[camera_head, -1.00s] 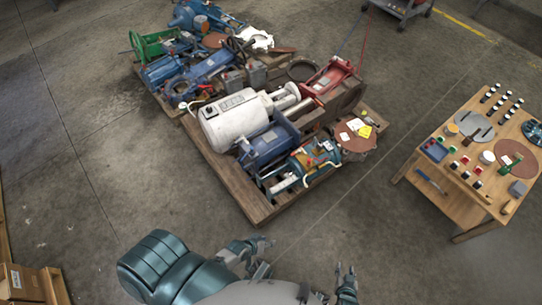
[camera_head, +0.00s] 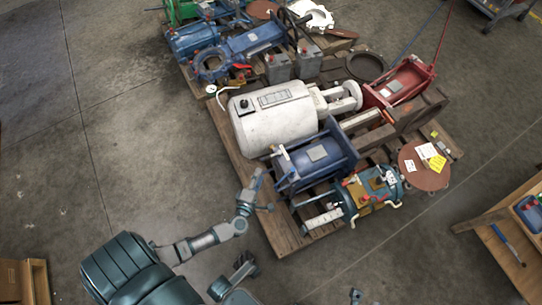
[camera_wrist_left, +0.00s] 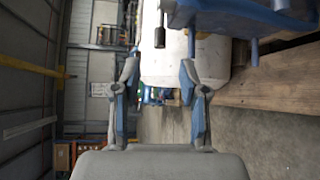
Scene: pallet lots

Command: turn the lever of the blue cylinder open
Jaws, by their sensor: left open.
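The blue cylinder (camera_head: 312,158) lies on its side in a blue frame at the near end of the pallet. A small lever-like part (camera_head: 276,152) sticks out at its left end; I cannot tell its angle. In the left wrist view the blue body (camera_wrist_left: 245,14) fills the upper right, and a dark handle (camera_wrist_left: 160,37) hangs from it, ahead of the fingers. My left gripper (camera_head: 264,188) is open and empty, just left of the cylinder and apart from it. It also shows in the left wrist view (camera_wrist_left: 158,72).
A large white tank (camera_head: 275,115) lies behind the cylinder. A teal and yellow machine (camera_head: 375,192) sits to its right on the wooden pallet (camera_head: 285,238). A table (camera_head: 500,235) stands at the right edge. The floor left of the pallet is clear.

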